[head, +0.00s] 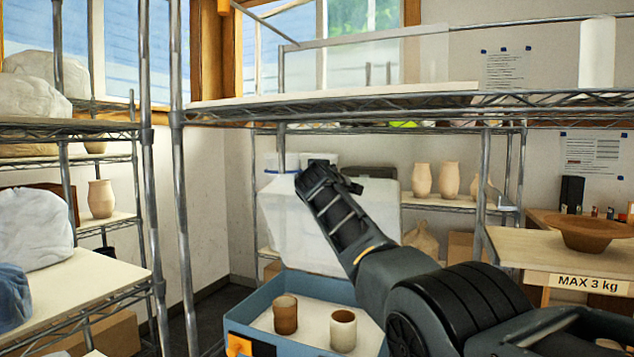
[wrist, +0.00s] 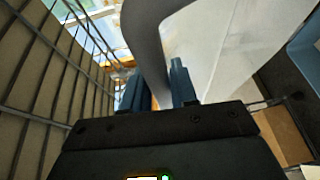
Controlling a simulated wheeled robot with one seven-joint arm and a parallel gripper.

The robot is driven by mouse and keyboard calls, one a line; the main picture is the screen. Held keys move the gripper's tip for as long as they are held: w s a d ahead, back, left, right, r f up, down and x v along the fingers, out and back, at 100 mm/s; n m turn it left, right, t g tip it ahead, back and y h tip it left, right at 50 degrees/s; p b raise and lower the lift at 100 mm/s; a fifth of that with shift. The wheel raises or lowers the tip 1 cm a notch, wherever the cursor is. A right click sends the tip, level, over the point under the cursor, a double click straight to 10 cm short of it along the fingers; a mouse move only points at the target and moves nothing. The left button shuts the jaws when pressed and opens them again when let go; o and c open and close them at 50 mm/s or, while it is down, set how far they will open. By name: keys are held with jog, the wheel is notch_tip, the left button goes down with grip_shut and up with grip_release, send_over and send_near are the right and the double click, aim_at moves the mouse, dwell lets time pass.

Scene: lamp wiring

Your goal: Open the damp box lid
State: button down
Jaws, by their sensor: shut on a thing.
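The damp box (head: 262,335) is a blue open-topped tray at the bottom centre of the head view. Its pale, translucent lid (head: 290,225) stands raised and steeply tilted at the back of the box. A brown cup (head: 285,314) and a cream cup (head: 343,330) stand inside on a pale floor. My gripper (head: 306,172) is at the lid's upper edge, shut on it; my arm hides the lid's right part. In the wrist view my gripper's fingers (wrist: 160,90) are against the lid (wrist: 225,45), with a grey curved edge running between them.
A wire shelf (head: 400,100) crosses above my arm, with its posts to the left. Shelves behind hold several pale vases (head: 448,180). At right, a brown bowl (head: 585,232) sits on a board marked MAX 3 kg. Wrapped lumps (head: 32,228) lie on the left shelves.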

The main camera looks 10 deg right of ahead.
jog(key=shift+w+d+r, duration=0.15)
jog(key=shift+w+d, duration=0.1)
dwell(0.4)
jog(key=c, duration=1.2)
grip_release()
jog(key=shift+c, duration=0.2)
jog(key=b+v, duration=0.1)
jog(key=v, duration=0.6)
jog(key=shift+s, duration=0.35)
jog(key=shift+a, duration=0.1)
